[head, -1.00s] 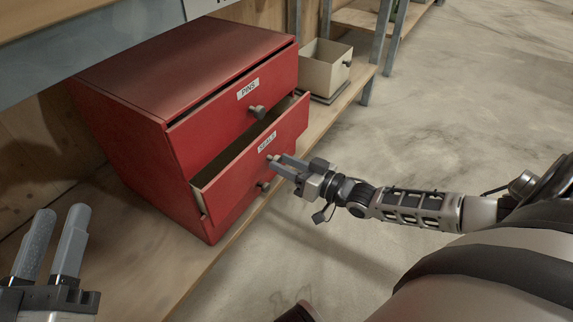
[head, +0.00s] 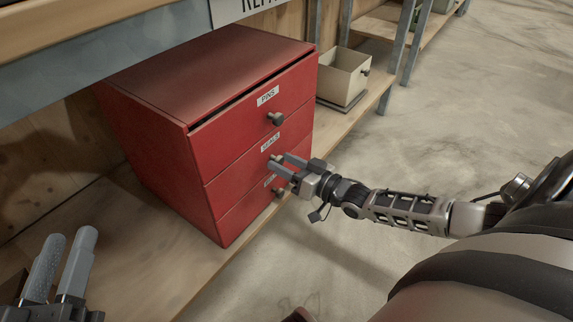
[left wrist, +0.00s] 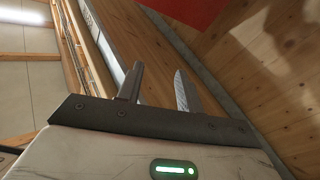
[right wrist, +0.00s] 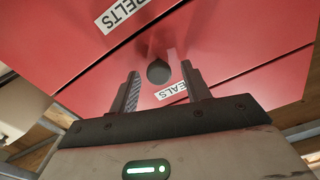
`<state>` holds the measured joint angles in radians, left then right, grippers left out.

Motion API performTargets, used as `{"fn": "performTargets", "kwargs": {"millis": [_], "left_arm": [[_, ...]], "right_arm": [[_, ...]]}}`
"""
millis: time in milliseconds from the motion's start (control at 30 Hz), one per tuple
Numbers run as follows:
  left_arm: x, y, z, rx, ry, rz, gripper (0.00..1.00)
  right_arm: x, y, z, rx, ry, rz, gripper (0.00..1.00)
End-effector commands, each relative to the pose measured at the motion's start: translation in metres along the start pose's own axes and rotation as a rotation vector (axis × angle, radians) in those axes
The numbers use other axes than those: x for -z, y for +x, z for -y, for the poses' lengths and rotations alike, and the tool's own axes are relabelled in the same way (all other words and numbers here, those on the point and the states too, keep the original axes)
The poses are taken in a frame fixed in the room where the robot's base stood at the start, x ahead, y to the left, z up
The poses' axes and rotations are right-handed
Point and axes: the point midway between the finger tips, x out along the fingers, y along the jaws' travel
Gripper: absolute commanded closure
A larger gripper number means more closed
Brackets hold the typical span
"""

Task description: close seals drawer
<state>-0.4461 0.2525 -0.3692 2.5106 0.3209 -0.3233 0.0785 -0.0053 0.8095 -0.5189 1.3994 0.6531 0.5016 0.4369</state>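The red cabinet (head: 165,150) stands on a wooden shelf. Its seals drawer (head: 240,172), with a white SEALS label (head: 270,141), sits flush with the other drawer fronts. My right gripper (head: 284,166) is at the front of this drawer, fingers spread. In the right wrist view a dark round knob (right wrist: 158,72) shows between the open fingers, beside the SEALS label (right wrist: 171,91); I cannot tell whether they touch it. My left gripper (head: 64,262) is open and empty at the lower left, away from the cabinet.
The pins drawer (head: 235,124) is above and the belts drawer (head: 241,207) below; both look closed. A beige bin (head: 341,76) stands behind the cabinet on the shelf. Grey posts (head: 397,55) rise at the shelf edge. The concrete floor (head: 470,120) at right is clear.

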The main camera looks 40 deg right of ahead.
Motion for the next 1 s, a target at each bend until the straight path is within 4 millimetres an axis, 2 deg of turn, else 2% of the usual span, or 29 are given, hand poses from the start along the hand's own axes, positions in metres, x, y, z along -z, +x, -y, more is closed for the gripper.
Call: {"fn": "performTargets", "kwargs": {"millis": [300, 367, 400, 567, 800, 1000], "left_arm": [[0.008, 0.003, -0.002, -0.008, -0.005, -0.006, 0.64], [-0.001, -0.001, -0.002, 0.011, -0.055, 0.04, 0.64], [-0.011, -0.005, -0.002, 0.026, -0.1, 0.085, 0.64], [-0.028, -0.016, -0.007, 0.056, -0.216, 0.209, 0.64], [-0.032, -0.017, -0.001, 0.09, -0.117, 0.258, 0.64], [-0.035, -0.019, 0.002, 0.106, -0.077, 0.285, 0.64]], "right_arm": [[0.001, -0.009, 0.0, -0.001, -0.001, 0.003, 0.52], [0.001, -0.017, 0.0, -0.002, -0.001, 0.005, 0.52], [0.002, -0.024, 0.0, -0.002, 0.0, 0.005, 0.52], [0.002, -0.061, 0.001, -0.003, 0.0, 0.009, 0.52], [0.002, -0.118, 0.001, -0.002, 0.001, 0.006, 0.52], [0.001, -0.148, 0.0, 0.0, 0.0, 0.003, 0.52]]}}
